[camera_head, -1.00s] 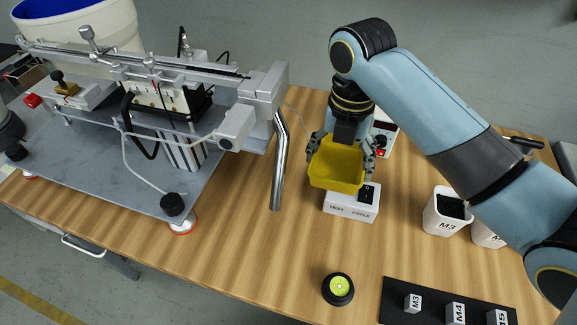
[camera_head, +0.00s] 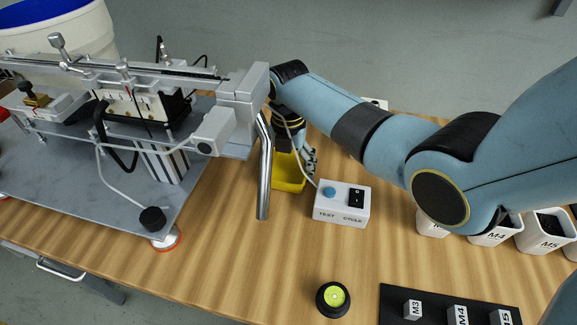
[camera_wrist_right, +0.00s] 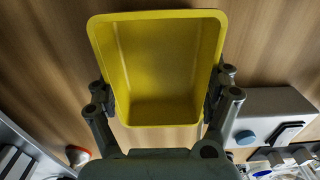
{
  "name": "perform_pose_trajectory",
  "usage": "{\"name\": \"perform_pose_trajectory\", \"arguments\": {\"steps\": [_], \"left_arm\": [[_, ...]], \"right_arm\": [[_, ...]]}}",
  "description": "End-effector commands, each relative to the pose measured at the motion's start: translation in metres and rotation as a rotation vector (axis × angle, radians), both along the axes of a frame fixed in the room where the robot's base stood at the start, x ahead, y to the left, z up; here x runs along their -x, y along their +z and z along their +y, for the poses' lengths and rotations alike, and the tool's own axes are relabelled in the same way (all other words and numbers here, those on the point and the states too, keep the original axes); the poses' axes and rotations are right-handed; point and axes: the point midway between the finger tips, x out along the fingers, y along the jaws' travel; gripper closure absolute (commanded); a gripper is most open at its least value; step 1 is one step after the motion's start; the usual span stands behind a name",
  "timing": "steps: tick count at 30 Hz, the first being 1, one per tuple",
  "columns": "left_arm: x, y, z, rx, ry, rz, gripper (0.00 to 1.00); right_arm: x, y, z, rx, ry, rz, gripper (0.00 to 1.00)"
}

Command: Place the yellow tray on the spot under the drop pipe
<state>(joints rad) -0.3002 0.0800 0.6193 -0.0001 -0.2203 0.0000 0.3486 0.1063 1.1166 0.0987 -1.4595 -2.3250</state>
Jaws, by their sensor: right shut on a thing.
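The yellow tray (camera_head: 288,172) is just behind and to the right of the drop pipe's lower end in the head view, and the pipe covers its left part. My right gripper (camera_head: 296,153) is shut on the tray, with its arm reaching in from the right. In the right wrist view the tray (camera_wrist_right: 160,68) is empty, and the gripper (camera_wrist_right: 160,92) has a finger on each side wall. The drop pipe (camera_head: 265,170) is a bent metal tube hanging from the gantry. I cannot tell whether the tray touches the table. The left gripper is not in view.
The white TEST CYCLE box (camera_head: 341,204) stands close to the right of the tray. The gantry machine (camera_head: 75,185) fills the left side. White bins (camera_head: 495,230) stand at the right. Table between pipe and gauge is clear.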

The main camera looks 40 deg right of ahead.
Motion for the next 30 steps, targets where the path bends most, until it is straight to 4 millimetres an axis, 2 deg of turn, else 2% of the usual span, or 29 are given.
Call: {"name": "perform_pose_trajectory", "arguments": {"steps": [10, 11, 14, 23, 26, 30], "left_arm": [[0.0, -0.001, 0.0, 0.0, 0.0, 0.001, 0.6], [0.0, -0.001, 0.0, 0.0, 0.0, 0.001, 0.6], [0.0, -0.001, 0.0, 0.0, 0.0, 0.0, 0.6], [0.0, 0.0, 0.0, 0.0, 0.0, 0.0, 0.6], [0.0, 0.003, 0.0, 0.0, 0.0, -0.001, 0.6], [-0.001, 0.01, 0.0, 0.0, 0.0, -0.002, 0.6]], "right_arm": [[0.0, -0.004, 0.0, 0.0, 0.0, 0.0, 0.48], [0.0, -0.003, 0.0, 0.0, 0.0, 0.0, 0.12], [0.0, -0.003, 0.0, 0.0, 0.0, 0.0, 0.0], [0.0, -0.001, 0.0, 0.0, 0.0, 0.0, 0.0], [-0.001, 0.008, 0.0, 0.0, 0.0, -0.003, 0.0], [0.0, 0.036, 0.0, 0.0, 0.0, -0.004, 0.0]]}}
